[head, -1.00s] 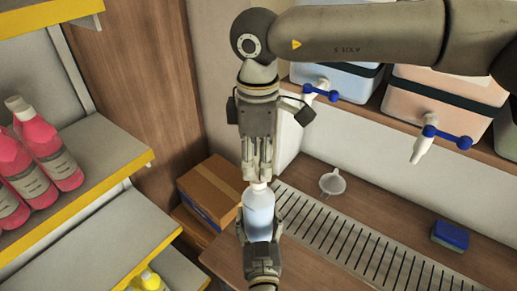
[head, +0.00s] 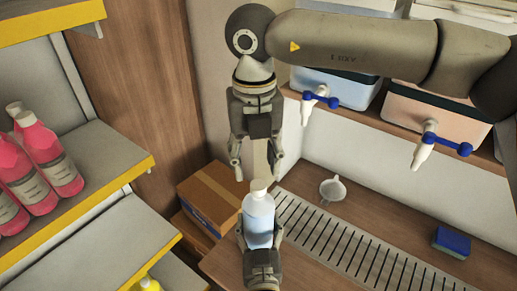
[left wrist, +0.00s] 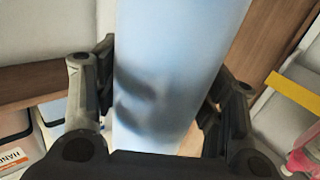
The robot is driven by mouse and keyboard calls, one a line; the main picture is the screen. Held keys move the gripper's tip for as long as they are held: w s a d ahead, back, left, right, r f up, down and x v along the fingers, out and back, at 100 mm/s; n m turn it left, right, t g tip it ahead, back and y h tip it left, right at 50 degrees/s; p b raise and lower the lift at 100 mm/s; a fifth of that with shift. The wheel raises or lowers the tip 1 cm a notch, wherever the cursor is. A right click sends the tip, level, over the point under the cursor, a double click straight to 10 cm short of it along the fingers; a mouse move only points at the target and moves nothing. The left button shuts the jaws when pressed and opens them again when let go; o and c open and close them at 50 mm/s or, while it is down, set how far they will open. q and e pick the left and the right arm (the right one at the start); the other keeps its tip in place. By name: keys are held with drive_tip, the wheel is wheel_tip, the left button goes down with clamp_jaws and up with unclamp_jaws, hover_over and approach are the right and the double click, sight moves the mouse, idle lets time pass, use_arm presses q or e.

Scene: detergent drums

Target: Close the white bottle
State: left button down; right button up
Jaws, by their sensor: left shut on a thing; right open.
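The white bottle (head: 259,222), translucent with a pale bluish tint, stands upright in my left gripper (head: 261,240). In the left wrist view the bottle (left wrist: 178,50) fills the middle, between the two fingers of my left gripper (left wrist: 168,90), which is shut on its lower body. A white cap (head: 258,188) sits on the bottle's top; I cannot tell how tightly. My right gripper (head: 257,170) points down just above the cap, its fingers spread wide and empty. The cap is out of the left wrist view.
A wooden counter with a slotted metal grate (head: 335,235) lies to the right, with a white cup (head: 332,188) and a blue sponge (head: 452,241). Drums with taps (head: 428,140) stand on the shelf above. Pink bottles (head: 45,160) stand on the left shelf. A cardboard box (head: 210,195) is behind.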

sight(259, 184)
drive_tip(key=n, duration=0.5)
drive_tip(key=shift+r+n, duration=0.2)
drive_tip(key=shift+n, duration=0.2)
drive_tip(key=n, duration=0.5)
drive_tip(key=shift+r, duration=0.2)
drive_tip(key=n, duration=0.5)
drive_tip(key=shift+w+d+r+n, duration=0.1)
drive_tip(key=shift+d+r+n, duration=0.1)
drive_tip(key=shift+n, duration=0.1)
drive_tip(key=n, duration=0.5)
drive_tip(key=shift+d+r+n, duration=0.1)
drive_tip(key=shift+r+n, duration=0.15)
drive_tip(key=shift+n, duration=0.15)
drive_tip(key=shift+w+f, duration=0.1)
drive_tip(key=shift+f, duration=3.95)
